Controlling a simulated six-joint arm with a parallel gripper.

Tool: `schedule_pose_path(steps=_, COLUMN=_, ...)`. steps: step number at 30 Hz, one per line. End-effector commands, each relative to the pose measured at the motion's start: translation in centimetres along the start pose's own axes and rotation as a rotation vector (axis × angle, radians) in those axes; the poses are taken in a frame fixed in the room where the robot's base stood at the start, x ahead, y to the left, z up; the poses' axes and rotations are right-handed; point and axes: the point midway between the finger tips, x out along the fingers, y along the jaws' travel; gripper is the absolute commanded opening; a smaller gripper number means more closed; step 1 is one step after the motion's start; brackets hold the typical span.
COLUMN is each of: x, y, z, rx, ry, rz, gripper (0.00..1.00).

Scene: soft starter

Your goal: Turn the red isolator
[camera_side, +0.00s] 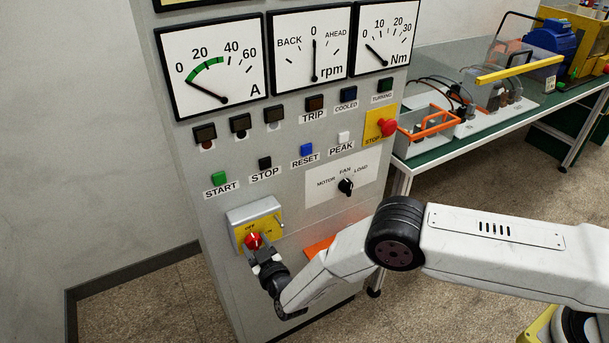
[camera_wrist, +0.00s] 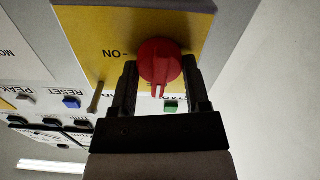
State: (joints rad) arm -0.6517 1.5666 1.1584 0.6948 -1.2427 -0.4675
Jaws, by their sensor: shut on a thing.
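The red isolator knob (camera_side: 253,240) sits on a yellow plate marked OFF and ON, on a grey box low on the cabinet front. My gripper (camera_side: 260,254) is at the knob and shut on it. In the wrist view, which is upside down, the red knob (camera_wrist: 160,62) is between the two dark fingers of my gripper (camera_wrist: 160,85). Its narrow ridge points down the picture, toward the green START button, and the ON label lies left of it. The OFF label is hidden in the wrist view.
A small metal peg (camera_side: 281,222) sticks out at the box's right side. Above are the START button (camera_side: 218,179), the STOP button (camera_side: 265,164), the selector switch (camera_side: 346,187) and a red emergency stop (camera_side: 386,127). A bench (camera_side: 480,115) with equipment stands right.

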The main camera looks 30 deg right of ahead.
Motion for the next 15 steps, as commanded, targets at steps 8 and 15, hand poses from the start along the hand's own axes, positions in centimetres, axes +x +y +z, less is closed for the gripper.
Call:
schedule_pose_path(steps=8, x=0.01, y=0.00, z=-0.01, rx=0.106, ry=0.001, rz=0.001, gripper=0.01)
schedule_pose_path(steps=15, x=0.02, y=0.05, z=0.00, rx=0.284, ry=0.001, rz=0.001, gripper=0.01)
